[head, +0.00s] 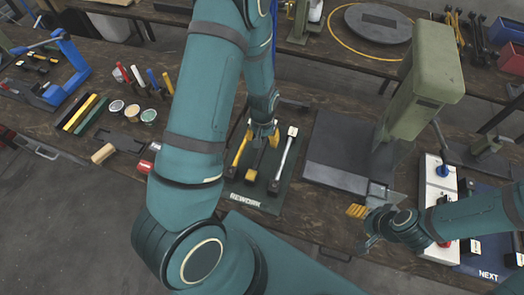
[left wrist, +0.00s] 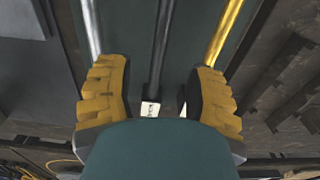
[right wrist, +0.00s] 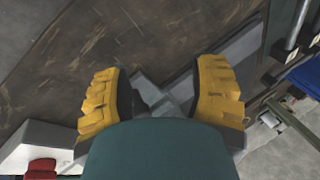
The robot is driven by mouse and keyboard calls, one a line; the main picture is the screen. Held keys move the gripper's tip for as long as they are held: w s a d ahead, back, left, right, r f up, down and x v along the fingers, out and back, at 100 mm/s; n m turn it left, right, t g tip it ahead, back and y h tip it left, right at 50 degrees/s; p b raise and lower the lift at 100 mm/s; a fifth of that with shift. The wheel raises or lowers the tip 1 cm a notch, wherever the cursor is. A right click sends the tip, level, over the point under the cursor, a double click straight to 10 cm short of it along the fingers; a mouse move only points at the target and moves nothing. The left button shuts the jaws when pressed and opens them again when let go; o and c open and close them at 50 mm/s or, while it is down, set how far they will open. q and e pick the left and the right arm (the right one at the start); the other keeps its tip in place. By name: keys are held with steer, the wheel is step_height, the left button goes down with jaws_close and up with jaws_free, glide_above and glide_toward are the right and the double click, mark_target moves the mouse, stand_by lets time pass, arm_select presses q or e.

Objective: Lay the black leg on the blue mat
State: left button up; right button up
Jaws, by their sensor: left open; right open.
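The black leg (head: 257,160) lies on the dark green REWORK mat (head: 240,199), between a yellow leg (head: 238,152) and a silver leg (head: 284,160). My left gripper (head: 263,136) is open over the far end of these legs. In the left wrist view the black leg (left wrist: 158,60) runs between the open fingers, apart from both; their height above it is unclear. The blue mat (head: 494,258), marked NEXT, is at the far right, partly hidden by my right arm. My right gripper (head: 364,226) is open and empty near the bench's front edge.
A green press (head: 425,85) with a dark grey base (head: 340,150) stands right of the REWORK mat. A white fixture (head: 433,178) borders the blue mat. Markers, round tins and coloured bars lie on the left. A second bench with a round plate (head: 378,24) is behind.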

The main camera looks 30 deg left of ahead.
mark_target(262, 149)
arm_select(q)
steer(key=shift+s+f, duration=0.15)
steer(key=shift+f, duration=1.55)
steer(key=shift+s+f, duration=0.1)
steer(key=shift+f, duration=1.55)
jaws_close()
